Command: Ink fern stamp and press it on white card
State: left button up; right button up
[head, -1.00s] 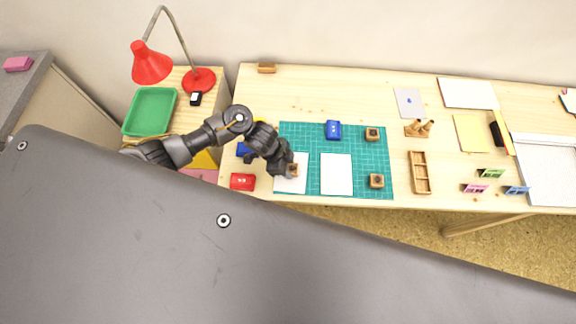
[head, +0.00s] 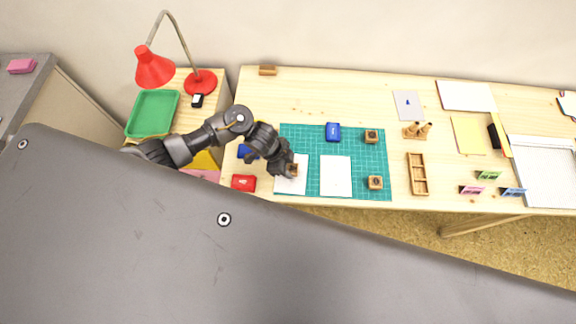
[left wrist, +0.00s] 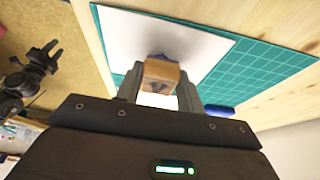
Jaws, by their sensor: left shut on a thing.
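My left gripper (head: 287,168) is shut on a small wooden block stamp (head: 293,170), over the left white card (head: 290,184). In the left wrist view the stamp (left wrist: 161,75) sits between the fingers (left wrist: 160,92), its far end at the card (left wrist: 150,35) with a dark shadow there. I cannot tell whether it touches, and its printing face is hidden. A second white card (head: 336,176) lies blank on the green mat (head: 360,150). Two more wooden stamps (head: 371,136) (head: 375,182) stand on the mat's right side. A dark gripper, probably my right (left wrist: 32,78), shows in the left wrist view.
A blue inkpad (head: 333,132) is on the mat's back edge. A red inkpad (head: 243,183) and another blue pad (head: 246,151) lie left of the mat. A wooden tray (head: 418,174) and a stamp holder (head: 416,131) stand to the right. The table behind the mat is mostly clear.

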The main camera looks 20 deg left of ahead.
pick_arm(q)
jog(key=shift+r+p, duration=1.45)
jog(key=shift+r, duration=0.1)
jog(key=shift+r+p, duration=0.65)
jog(key=shift+r, duration=0.45)
jog(key=shift+w, duration=0.1)
